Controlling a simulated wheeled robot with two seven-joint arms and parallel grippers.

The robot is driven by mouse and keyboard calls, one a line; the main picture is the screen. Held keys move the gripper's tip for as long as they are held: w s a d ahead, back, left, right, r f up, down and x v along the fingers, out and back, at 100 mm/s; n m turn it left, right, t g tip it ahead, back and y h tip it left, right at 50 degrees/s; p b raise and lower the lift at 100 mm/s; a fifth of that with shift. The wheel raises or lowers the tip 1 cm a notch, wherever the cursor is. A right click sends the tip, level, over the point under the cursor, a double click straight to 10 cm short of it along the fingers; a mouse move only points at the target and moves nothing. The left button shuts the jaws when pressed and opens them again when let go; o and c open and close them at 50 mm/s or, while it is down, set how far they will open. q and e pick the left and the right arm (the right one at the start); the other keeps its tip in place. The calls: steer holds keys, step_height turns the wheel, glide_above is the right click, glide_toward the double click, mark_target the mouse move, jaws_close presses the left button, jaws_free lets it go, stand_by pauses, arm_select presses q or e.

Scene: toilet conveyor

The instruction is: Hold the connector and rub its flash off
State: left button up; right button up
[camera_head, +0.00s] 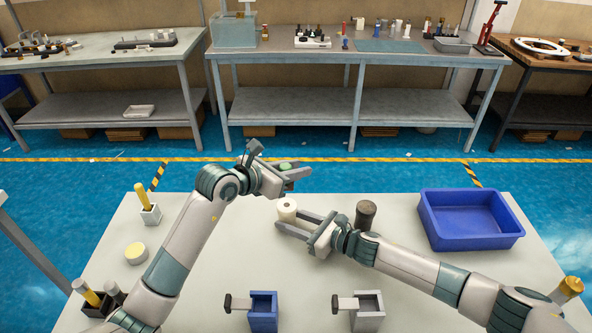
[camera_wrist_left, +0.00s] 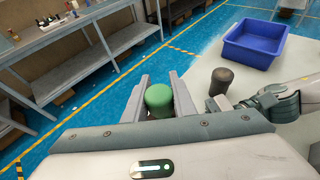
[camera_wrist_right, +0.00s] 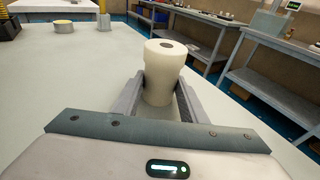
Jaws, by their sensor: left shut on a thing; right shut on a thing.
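A cream cylinder (camera_head: 287,207) with a hole in its top, seemingly the connector, stands upright between the fingers of my right gripper (camera_head: 296,225). The right wrist view shows the cylinder (camera_wrist_right: 164,72) with a wider upper part and the fingers closed on its lower part. I cannot make out flash on it. My left gripper (camera_head: 292,172) is shut on a green round-topped piece (camera_wrist_left: 159,97), held beyond the table's far edge in the head view. The green piece also shows in the head view (camera_head: 285,166), apart from the cream cylinder. Its lower part is hidden.
A dark brown cylinder (camera_head: 366,213) stands just beyond my right gripper. A blue bin (camera_head: 470,240) is at the right. A blue holder (camera_head: 263,312) and a grey holder (camera_head: 368,313) are at the front.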

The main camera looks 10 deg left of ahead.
stand_by(0.3)
steer(key=o, duration=1)
steer(key=shift+d, duration=0.15)
steer(key=v, duration=1.1)
steer(key=shift+s+d+r, duration=0.15)
steer(key=shift+d+r, duration=0.05)
steer(key=shift+d, duration=0.15)
